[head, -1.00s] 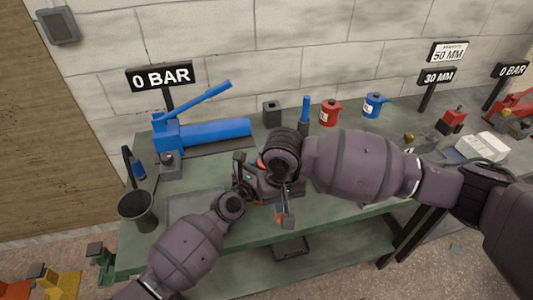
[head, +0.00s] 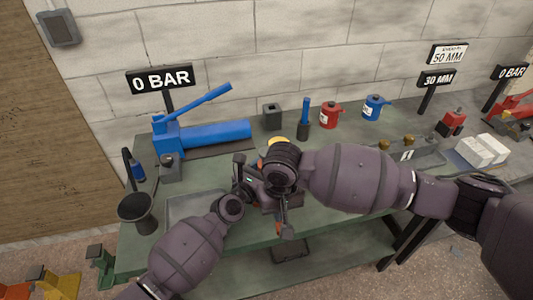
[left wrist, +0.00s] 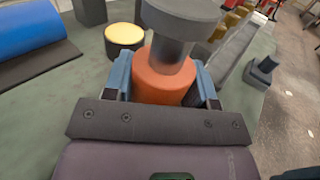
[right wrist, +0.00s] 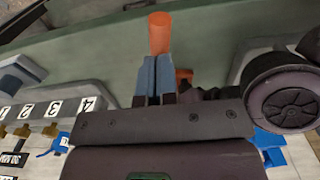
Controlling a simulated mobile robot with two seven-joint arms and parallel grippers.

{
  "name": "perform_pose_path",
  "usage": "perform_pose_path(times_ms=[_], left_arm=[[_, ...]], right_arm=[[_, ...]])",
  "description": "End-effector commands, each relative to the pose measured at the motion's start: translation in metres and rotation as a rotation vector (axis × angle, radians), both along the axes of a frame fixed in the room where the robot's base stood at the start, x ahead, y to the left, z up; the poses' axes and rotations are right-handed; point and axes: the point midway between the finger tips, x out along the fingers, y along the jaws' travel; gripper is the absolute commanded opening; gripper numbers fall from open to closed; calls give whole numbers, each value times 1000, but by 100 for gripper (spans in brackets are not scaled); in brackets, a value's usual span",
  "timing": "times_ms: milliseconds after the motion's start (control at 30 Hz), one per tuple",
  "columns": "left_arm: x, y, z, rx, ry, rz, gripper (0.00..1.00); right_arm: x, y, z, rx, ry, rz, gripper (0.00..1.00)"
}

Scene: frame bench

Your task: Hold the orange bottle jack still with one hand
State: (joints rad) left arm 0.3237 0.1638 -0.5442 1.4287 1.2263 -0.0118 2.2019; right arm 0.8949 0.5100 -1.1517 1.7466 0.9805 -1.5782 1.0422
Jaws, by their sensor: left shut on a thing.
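The orange bottle jack (left wrist: 165,78) stands in the left wrist view, its body orange and its round head dark grey. My left gripper (left wrist: 161,82) has its blue-grey fingers on either side of the orange body. In the head view my arms mostly hide the jack, and the left gripper (head: 247,194) meets it from the left. My right gripper (right wrist: 152,70) has its fingers together. An orange rod end (right wrist: 159,33) shows at and beyond their tips in the right wrist view; I see no gap around it. In the head view the right gripper (head: 284,205) is partly hidden by its wrist.
A blue pump (head: 215,133) lies at the back left of the green bench (head: 215,176). A black cup (head: 136,207) stands at the left edge. Red (head: 330,115) and blue (head: 376,107) cylinders stand at the back. A yellow-topped round thing (left wrist: 125,37) is close beside the jack.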

Motion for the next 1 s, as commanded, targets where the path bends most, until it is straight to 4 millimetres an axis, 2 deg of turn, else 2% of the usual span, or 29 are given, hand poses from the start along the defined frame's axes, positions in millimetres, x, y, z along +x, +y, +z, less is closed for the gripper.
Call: perform_pose_path(times_ms=[200, 333, 467, 800, 1000], left_arm=[[0, 0, 1, -1, -1, 0, 0], [0, 0, 1, -1, -1, 0, 0], [0, 0, 1, -1, -1, -1, 0], [0, 0, 1, -1, -1, 0, 0], [0, 0, 1, -1, -1, 0, 0]], right_arm=[[0, -1, -21, -1, 2, -2, 0], [1, -1, -19, -1, -1, -2, 0], [1, -1, -12, -1, -1, -1, 0], [0, 0, 24, 0, 1, -1, 0], [0, 0, 27, -1, 1, -1, 0]])
